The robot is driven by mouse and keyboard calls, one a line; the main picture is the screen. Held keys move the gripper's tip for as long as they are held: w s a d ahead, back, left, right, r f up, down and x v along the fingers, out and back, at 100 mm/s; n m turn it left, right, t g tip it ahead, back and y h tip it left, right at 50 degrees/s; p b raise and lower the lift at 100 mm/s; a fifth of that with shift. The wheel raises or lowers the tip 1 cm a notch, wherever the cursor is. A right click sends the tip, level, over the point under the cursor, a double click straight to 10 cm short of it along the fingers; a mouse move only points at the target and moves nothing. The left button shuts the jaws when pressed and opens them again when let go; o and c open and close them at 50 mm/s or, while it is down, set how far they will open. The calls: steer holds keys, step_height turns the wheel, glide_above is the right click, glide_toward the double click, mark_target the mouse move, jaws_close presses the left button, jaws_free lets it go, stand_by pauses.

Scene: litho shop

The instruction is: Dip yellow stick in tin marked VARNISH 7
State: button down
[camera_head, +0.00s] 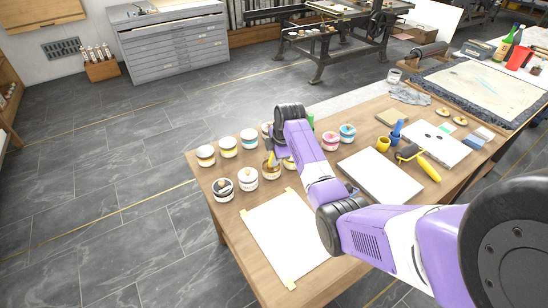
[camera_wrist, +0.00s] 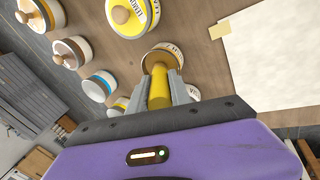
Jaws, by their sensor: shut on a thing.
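My gripper (camera_wrist: 160,88) is shut on a yellow stick (camera_wrist: 158,90), seen between its two grey fingers in the wrist view. The stick's far end overlaps an open tin (camera_wrist: 175,51) with a brownish inside. I cannot tell whether the end is inside the tin or above it. This tin's label is mostly turned away or hidden, and I cannot read VARNISH 7 on it. In the head view my gripper (camera_head: 270,158) is low over the tin group, and a tin (camera_head: 270,173) shows just below it.
Other tins (camera_head: 222,190) stand close around on the wooden table (camera_head: 228,222), some with round lid knobs. One tin (camera_wrist: 131,14) has a partly readable lemon label. A taped white sheet (camera_head: 285,235) lies in front. A yellow-handled roller (camera_head: 428,168) lies to the right.

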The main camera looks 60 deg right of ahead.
stand_by(0.4)
steer(key=shift+r+p, duration=3.2)
steer(key=shift+r, duration=0.3)
